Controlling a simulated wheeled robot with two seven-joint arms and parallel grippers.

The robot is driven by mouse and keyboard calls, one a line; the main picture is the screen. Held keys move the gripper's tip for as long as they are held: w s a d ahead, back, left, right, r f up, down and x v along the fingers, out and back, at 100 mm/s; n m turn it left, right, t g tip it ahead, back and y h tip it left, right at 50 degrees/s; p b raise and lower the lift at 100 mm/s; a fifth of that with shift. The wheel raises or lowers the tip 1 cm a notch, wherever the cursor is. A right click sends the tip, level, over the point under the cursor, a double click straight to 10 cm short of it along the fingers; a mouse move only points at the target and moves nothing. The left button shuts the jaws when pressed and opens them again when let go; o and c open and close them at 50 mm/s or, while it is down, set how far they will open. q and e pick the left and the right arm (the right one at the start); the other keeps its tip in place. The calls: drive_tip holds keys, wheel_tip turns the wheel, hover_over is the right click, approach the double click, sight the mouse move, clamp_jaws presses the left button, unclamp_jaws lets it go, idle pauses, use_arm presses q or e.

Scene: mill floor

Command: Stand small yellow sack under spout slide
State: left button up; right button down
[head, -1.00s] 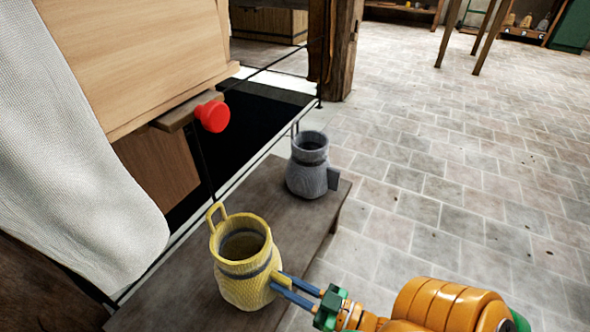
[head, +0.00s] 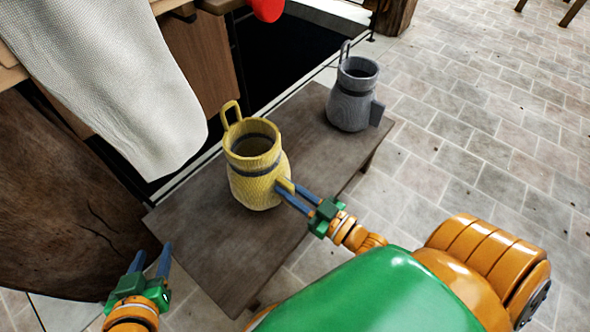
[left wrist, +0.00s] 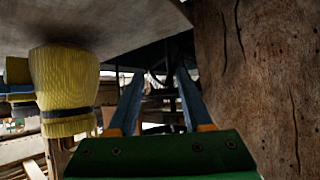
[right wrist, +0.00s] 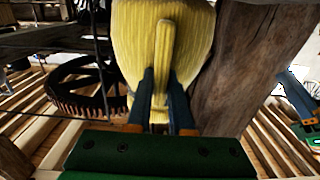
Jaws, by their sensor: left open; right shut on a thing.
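The small yellow sack (head: 252,188) stands upright at the bench top, its mouth open and a loop handle at its rim. It also shows upside down in the left wrist view (left wrist: 65,85) and the right wrist view (right wrist: 135,30). My right gripper (head: 288,187) is shut on the tab on the sack's side. My left gripper (head: 153,250) is open and empty, low by the bench's near left corner, apart from the sack. The red knob (head: 267,8) of the slide is cut off at the top edge. A white cloth (head: 110,80) hangs left of the sack.
A grey sack (head: 350,108) stands farther back on the dark wooden bench (head: 205,245). A large round wooden piece (head: 60,200) rises at the left, close to my left gripper. The bench's near left part is bare. Open tiled floor lies right.

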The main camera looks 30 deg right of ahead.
sight(275, 181)
drive_tip(key=b+x, duration=0.1)
drive_tip(key=x, duration=0.1)
drive_tip(key=shift+w+a+f, duration=0.1)
drive_tip(key=shift+w+f, duration=0.05)
drive_tip(key=shift+w, duration=0.1)
use_arm(q)
drive_tip(key=w+d+r+t+h, duration=0.2)
drive_tip(key=w+r+t, duration=0.2)
drive_tip(key=r+t, duration=0.55)
use_arm(e)
drive_tip(key=shift+b+x, duration=0.45)
drive_tip(key=shift+x, duration=0.5)
drive_tip(key=shift+b+x, duration=0.45)
drive_tip(key=shift+x, duration=0.5)
drive_tip(key=shift+f+b, duration=0.5)
drive_tip(key=shift+f, duration=0.5)
use_arm(q)
drive_tip(key=s+r+m+t+h, duration=0.1)
drive_tip(key=s+r+t+h, duration=0.1)
drive_tip(key=r, duration=0.5)
drive_tip(key=s+r+m+t+h, duration=0.1)
drive_tip(key=s+r+t+h, duration=0.1)
drive_tip(key=r, duration=0.5)
drive_tip(key=s+t, duration=0.1)
drive_tip(key=s, duration=0.1)
drive_tip(key=shift+s+d+r, duration=0.3)
drive_tip(key=shift+d+r, duration=0.05)
drive_tip(key=shift+d, duration=0.05)
